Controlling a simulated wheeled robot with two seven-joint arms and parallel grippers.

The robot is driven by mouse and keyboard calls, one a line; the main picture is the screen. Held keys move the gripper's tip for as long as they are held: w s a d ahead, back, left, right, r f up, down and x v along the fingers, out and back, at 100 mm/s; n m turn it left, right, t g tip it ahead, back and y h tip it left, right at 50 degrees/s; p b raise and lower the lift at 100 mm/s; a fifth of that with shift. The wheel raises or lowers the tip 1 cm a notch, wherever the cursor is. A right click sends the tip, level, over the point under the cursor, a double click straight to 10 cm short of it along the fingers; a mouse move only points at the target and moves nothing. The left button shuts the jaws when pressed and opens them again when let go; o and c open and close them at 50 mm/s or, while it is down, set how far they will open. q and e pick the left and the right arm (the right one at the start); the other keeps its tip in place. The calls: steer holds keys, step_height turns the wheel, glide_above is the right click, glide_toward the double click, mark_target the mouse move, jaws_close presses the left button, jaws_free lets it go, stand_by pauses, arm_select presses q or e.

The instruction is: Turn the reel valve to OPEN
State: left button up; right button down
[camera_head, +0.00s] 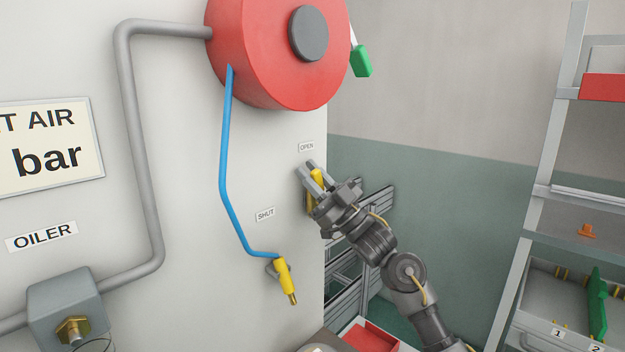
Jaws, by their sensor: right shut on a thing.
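The yellow reel valve lever (316,184) is on the pale wall panel, below the OPEN label (307,147) and to the upper right of the SHUT label (265,214). It points roughly upward, towards OPEN. My right gripper (311,173) is shut on the lever, with one grey finger on each side of it. The gripper hides the lower part of the lever and most of the valve body. My left gripper is not in view.
The red hose reel (270,50) is above, with a blue hose (224,150) hanging to a yellow nozzle (286,281). A grey pipe (140,130) and oiler (66,298) are at left. A shelf rack (540,190) stands at right.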

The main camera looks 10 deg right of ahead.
steer(key=m+t, duration=0.1)
steer(key=m+t+h, duration=0.1)
steer(key=m, duration=0.1)
steer(key=shift+w+d+r+h, duration=0.2)
steer(key=shift+d+h, duration=0.1)
steer(key=shift+w+d+m+t+h+p, duration=0.1)
steer(key=shift+d+m+t+h+p, duration=0.1)
steer(key=shift+m+t+h, duration=0.55)
steer(key=shift+w+d+m+t+h+p, duration=0.2)
steer(key=shift+m+t+h, duration=0.3)
steer(key=shift+m, duration=0.5)
steer(key=shift+w+d+m+t+h+p, duration=0.1)
steer(key=shift+d+m+t+h+p, duration=0.1)
steer(key=shift+m+t+h, duration=0.55)
steer(key=c, duration=1.3)
jaws_free()
steer(key=shift+f, duration=0.1)
